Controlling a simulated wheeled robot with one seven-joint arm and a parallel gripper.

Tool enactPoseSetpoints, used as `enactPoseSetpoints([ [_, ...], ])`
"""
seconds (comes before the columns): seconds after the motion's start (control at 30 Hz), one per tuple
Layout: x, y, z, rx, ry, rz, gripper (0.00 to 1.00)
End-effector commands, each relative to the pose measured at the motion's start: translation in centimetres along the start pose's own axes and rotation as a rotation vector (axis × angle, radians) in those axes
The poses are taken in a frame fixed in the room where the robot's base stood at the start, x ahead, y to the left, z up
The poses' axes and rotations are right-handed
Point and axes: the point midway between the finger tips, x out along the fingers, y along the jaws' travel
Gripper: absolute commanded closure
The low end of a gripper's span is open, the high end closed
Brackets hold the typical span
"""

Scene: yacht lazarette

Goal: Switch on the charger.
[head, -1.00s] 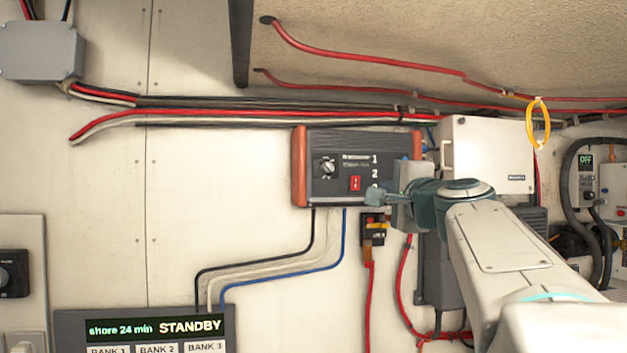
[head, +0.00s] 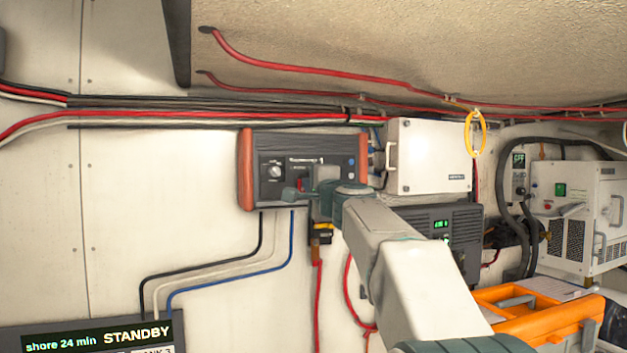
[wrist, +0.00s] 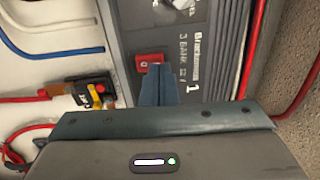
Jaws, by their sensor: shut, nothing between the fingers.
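The charger (head: 338,150) is a dark box with orange-red end caps on the wall. Its face has a grey knob (head: 275,171), a red rocker switch (head: 302,184) and bank numbers. My gripper (head: 290,194) is in front of the lower face, fingers shut and empty, and the arm hides the lower right part. In the wrist view the shut fingers (wrist: 158,80) reach the red switch (wrist: 145,61) and cover part of its edge. I cannot tell whether they touch it or which way it is set. A display panel (head: 90,337) at lower left reads "shore 24 min STANDBY".
Red, black and white cables (head: 210,113) run along the wall above the charger. A white box (head: 430,155) and a dark finned unit (head: 450,225) with green lights are at its right. A yellow-and-black fuse holder (head: 322,234) hangs below. An orange crate (head: 540,325) stands at lower right.

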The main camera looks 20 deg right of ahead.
Motion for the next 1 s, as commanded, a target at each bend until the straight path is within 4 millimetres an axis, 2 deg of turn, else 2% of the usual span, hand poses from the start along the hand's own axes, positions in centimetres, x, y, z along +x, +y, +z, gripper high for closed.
enactPoseSetpoints([
  [0.2, 1.2, 0.0, 0.0, 0.001, 0.000, 0.000, 1.00],
  [0.67, 1.9, -0.1, 0.1, 0.001, -0.003, -0.001, 1.00],
  [1.0, 1.2, -0.2, 0.1, -0.001, -0.002, -0.001, 1.00],
])
